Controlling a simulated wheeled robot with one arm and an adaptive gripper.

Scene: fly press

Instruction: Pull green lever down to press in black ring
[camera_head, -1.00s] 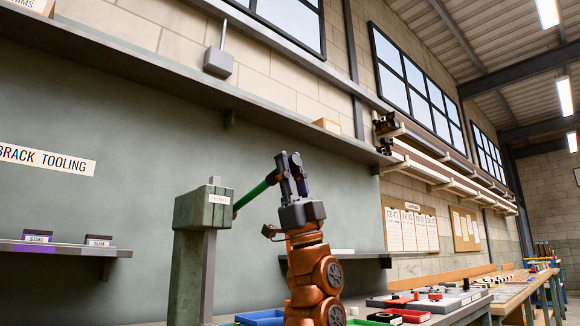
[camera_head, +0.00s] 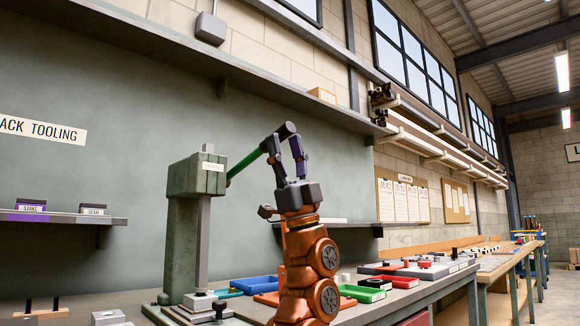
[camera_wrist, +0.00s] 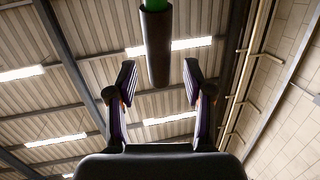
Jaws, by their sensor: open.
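The fly press (camera_head: 182,235) is a grey-green column standing on the bench. Its green lever (camera_head: 244,163) slopes up to the right from the press head and ends in a dark grip (camera_head: 277,138). My gripper (camera_head: 285,147) is open at the grip, its fingers on either side of it in the picture. In the wrist view the dark grip (camera_wrist: 156,50) lies between the spread fingertips (camera_wrist: 158,78), with gaps to both; the green lever (camera_wrist: 150,4) shows at the top edge. A pale block (camera_head: 200,299) sits under the ram; I cannot make out the black ring for certain.
Blue (camera_head: 254,284), green (camera_head: 361,293) and red (camera_head: 397,282) trays lie on the bench right of the press. A small shelf (camera_head: 60,218) is on the wall at left. A long shelf (camera_head: 225,75) runs above the press.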

